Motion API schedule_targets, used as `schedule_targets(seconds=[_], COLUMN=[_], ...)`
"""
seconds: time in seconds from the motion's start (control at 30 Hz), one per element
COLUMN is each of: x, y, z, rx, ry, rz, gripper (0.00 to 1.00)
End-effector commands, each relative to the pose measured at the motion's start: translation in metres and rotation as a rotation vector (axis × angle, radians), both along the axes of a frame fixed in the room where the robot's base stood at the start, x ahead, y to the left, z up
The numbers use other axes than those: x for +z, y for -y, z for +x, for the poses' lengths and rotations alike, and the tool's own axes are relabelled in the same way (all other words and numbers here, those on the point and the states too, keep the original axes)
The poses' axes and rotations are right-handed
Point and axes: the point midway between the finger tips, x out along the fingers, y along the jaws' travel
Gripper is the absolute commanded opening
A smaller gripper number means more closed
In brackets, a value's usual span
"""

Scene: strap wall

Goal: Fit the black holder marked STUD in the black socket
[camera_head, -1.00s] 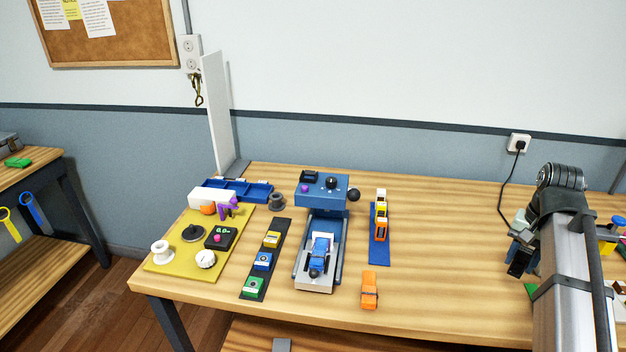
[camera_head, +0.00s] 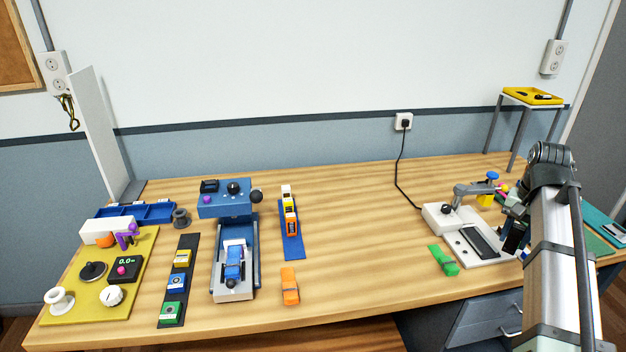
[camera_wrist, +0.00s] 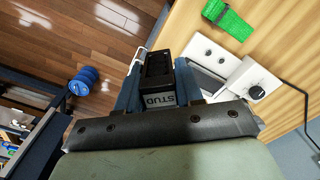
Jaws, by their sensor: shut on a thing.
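My gripper (camera_wrist: 158,92) is shut on a black holder (camera_wrist: 157,66) with a pale label reading STUD. The wrist view shows it between the two blue-grey fingers. In the head view my gripper (camera_head: 513,228) is at the right, by the edge of a white device, and the held holder is a small dark shape there. The white device (camera_head: 437,216) has a dark rectangular area (camera_head: 480,241) in its top. A blue machine (camera_head: 229,205) at the left has a small black block (camera_head: 209,186) on top. I cannot tell which dark part is the black socket.
A green block (camera_head: 443,260) lies left of the white device. An orange block (camera_head: 290,286), a blue strip of coloured blocks (camera_head: 294,246), a black strip of coloured blocks (camera_head: 191,243) and a yellow board (camera_head: 73,304) stand further left. The middle of the table is clear.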

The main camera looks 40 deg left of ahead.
Motion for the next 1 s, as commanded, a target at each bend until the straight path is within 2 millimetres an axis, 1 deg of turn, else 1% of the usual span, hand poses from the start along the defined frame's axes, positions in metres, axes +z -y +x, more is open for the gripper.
schedule_targets(seconds=[0.03,0.07,0.17,0.37,0.57,0.67,0.77,0.8,0.87,0.9,0.97,1.0], x=[0.005,0.007,0.012,0.019,0.026,0.030,0.036,0.038,0.042,0.044,0.047,0.049], y=[0.003,0.002,-0.010,-0.040,-0.078,-0.106,-0.144,-0.160,-0.184,-0.200,-0.225,-0.241], z=[0.010,0.014,0.023,0.033,0.041,0.045,0.048,0.048,0.047,0.046,0.044,0.042], rx=[-0.009,-0.009,0.004,0.038,0.082,0.115,0.158,0.176,0.204,0.222,0.250,0.268], ry=[0.001,0.001,0.001,0.000,0.000,0.000,0.000,0.000,0.000,0.000,0.000,0.000], rz=[0.000,0.000,0.000,0.000,0.000,0.000,0.000,0.000,0.000,0.000,0.000,0.000], gripper=[0.02,0.02,0.02,0.02,0.02,0.02,0.02,0.02,0.02,0.02,0.02,0.02])
